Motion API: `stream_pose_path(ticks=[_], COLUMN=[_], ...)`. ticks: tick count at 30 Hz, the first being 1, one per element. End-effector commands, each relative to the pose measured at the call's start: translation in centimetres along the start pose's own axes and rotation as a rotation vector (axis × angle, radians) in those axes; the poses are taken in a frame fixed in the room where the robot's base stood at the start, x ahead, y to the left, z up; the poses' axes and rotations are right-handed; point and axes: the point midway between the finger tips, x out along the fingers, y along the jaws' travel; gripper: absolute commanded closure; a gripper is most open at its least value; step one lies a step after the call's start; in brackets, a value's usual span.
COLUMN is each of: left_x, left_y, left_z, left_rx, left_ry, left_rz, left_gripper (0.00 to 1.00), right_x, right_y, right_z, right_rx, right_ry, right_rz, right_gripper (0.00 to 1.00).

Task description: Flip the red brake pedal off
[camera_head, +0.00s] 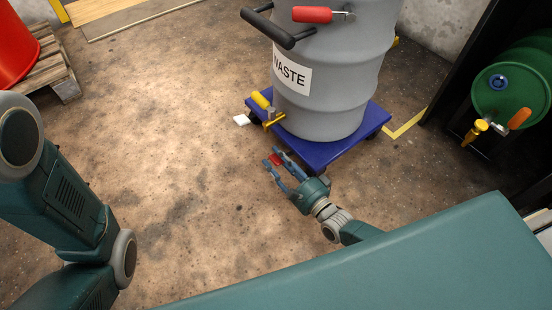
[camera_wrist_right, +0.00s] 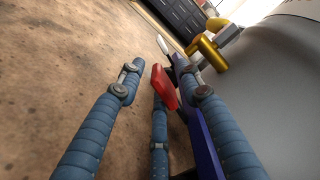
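The red brake pedal (camera_head: 276,159) is at the near left corner of the blue dolly (camera_head: 320,154), low above the floor. It also shows as a red tilted plate in the right wrist view (camera_wrist_right: 163,88). My right gripper (camera_head: 271,159) has its blue fingers spread around the pedal. In the wrist view, the pedal lies between the fingers of the gripper (camera_wrist_right: 160,66), with gaps to the two outer ones. I cannot tell whether the third finger, below it, touches it. My left gripper is out of view; only the left arm shows.
A grey waste drum (camera_head: 335,90) stands on the dolly. A yellow handle (camera_head: 261,100) and a white pedal (camera_head: 241,119) stick out at its left corner. A green drum (camera_head: 510,88) is at right, a red container (camera_head: 14,50) on a pallet at left. The middle floor is clear.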

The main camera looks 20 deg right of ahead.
Motion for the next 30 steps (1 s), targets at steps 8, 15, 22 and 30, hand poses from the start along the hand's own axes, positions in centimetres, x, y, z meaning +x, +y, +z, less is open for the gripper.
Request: stream_pose_path(ticks=[8,15,22,30], left_x=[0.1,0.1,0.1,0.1], left_y=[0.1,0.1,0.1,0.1], left_z=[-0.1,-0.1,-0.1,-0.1], left_rx=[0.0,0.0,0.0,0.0], left_ry=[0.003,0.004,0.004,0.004], left_rz=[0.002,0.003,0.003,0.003], left_gripper=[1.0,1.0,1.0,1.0], right_x=[-5.5,-9.9,-11.4,-11.5], right_y=[0.2,0.1,0.0,0.0], right_z=[-0.1,0.0,0.0,0.0], right_rx=[0.0,0.001,0.001,0.001], right_ry=[0.002,0.001,0.001,0.001], right_rz=[0.005,0.004,0.001,0.001], right_gripper=[0.65,0.65,0.65,0.65])
